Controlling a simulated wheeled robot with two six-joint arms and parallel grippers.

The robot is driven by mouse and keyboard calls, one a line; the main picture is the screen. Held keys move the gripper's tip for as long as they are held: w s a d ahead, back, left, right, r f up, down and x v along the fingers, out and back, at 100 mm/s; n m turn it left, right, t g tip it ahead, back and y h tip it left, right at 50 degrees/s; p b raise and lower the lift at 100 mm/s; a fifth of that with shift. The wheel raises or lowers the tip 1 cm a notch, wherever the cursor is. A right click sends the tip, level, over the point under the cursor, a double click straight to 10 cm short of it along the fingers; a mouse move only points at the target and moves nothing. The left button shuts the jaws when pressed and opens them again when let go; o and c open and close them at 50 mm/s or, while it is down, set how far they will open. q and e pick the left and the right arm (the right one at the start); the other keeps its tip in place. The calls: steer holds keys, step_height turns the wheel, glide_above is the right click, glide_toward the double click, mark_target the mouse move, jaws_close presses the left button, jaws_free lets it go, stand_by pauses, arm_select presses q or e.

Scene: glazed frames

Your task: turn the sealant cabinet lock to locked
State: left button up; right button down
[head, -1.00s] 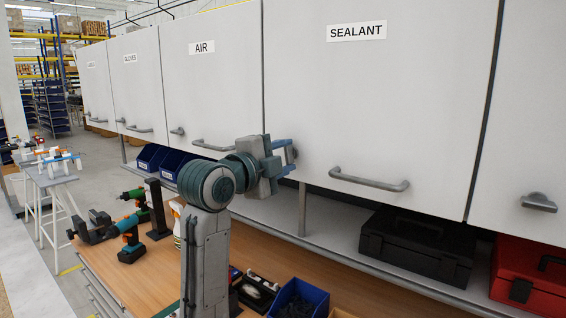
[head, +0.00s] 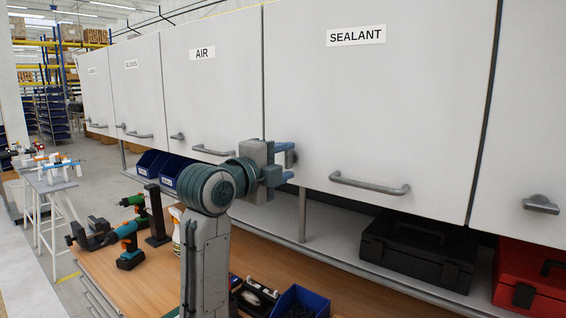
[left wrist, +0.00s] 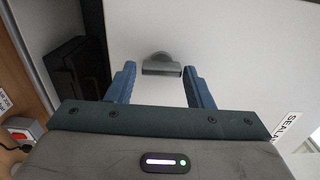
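The sealant cabinet door (head: 370,110) is a closed white panel with a SEALANT label (head: 356,36) and a grey bar handle. Its lock, a grey turn knob (left wrist: 161,66), sits at the door's lower left. In the left wrist view its bar lies crosswise; in the head view the lock (head: 292,158) is partly hidden by the fingers. My left gripper (head: 289,161) is open, its blue fingers one above the other. In the left wrist view the knob lies just ahead of and between the fingertips, with gaps on both sides. My right gripper is not in view.
The AIR cabinet (head: 208,100) adjoins on the left; another cabinet with a similar knob (head: 540,204) is on the right. Below, a shelf holds a black case (head: 418,250) and a red toolbox (head: 530,275). Tools and blue bins stand on the wooden bench.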

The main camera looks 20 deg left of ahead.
arm_select(q)
steer(key=shift+o, duration=0.9)
steer(key=b+v, duration=0.4)
steer(key=v, duration=0.6)
steer(key=shift+s+b, duration=0.3)
steer(key=shift+s, duration=0.1)
steer(key=shift+a+r, duration=0.1)
